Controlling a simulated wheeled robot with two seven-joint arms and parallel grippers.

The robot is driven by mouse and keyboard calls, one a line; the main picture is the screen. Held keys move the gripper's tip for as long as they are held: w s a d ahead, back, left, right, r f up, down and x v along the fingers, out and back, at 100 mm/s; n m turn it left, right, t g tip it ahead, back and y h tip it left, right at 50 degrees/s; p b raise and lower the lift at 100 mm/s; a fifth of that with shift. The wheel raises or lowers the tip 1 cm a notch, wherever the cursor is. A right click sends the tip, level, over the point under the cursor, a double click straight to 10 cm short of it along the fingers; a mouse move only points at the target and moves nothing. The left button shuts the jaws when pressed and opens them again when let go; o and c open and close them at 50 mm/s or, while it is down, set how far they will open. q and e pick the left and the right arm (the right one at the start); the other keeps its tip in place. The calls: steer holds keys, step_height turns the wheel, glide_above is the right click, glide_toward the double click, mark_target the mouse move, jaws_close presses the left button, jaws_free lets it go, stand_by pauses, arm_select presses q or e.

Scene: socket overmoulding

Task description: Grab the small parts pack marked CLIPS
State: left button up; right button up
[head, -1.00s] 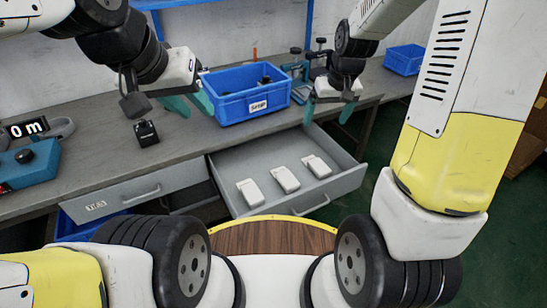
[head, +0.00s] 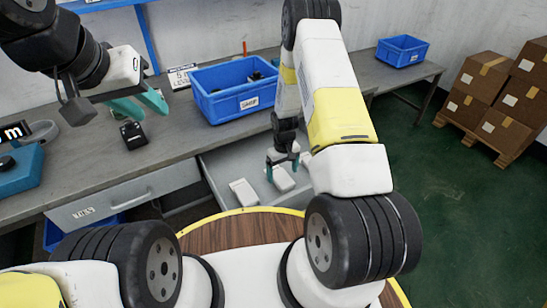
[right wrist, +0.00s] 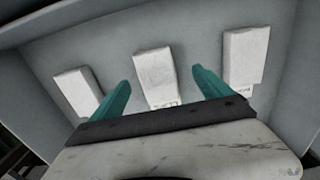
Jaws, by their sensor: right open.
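Three white packs lie in the open grey drawer (head: 218,176). The right wrist view shows a left pack (right wrist: 78,90), a middle pack (right wrist: 158,78) and a right pack (right wrist: 245,56); their small print is too blurred to read. In the head view the left pack (head: 244,193) and middle pack (head: 284,184) show, while my right arm covers the right one. My right gripper (head: 283,170) is open over the middle pack, which appears between its teal fingers in the right wrist view (right wrist: 160,78). My left gripper (head: 143,106) is open and empty above the bench.
A blue bin (head: 232,95) with dark parts stands on the bench behind the drawer. A small black object (head: 133,134) is below my left gripper. A closed drawer marked TIES (head: 125,195) is to the left. Cartons (head: 500,90) stand on the right.

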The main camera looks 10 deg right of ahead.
mark_target(284, 179)
steer(key=f, duration=0.5)
steer(key=shift+w+d, duration=0.15)
steer(key=shift+d, duration=0.15)
steer(key=shift+r, duration=0.1)
steer(key=c, duration=1.5)
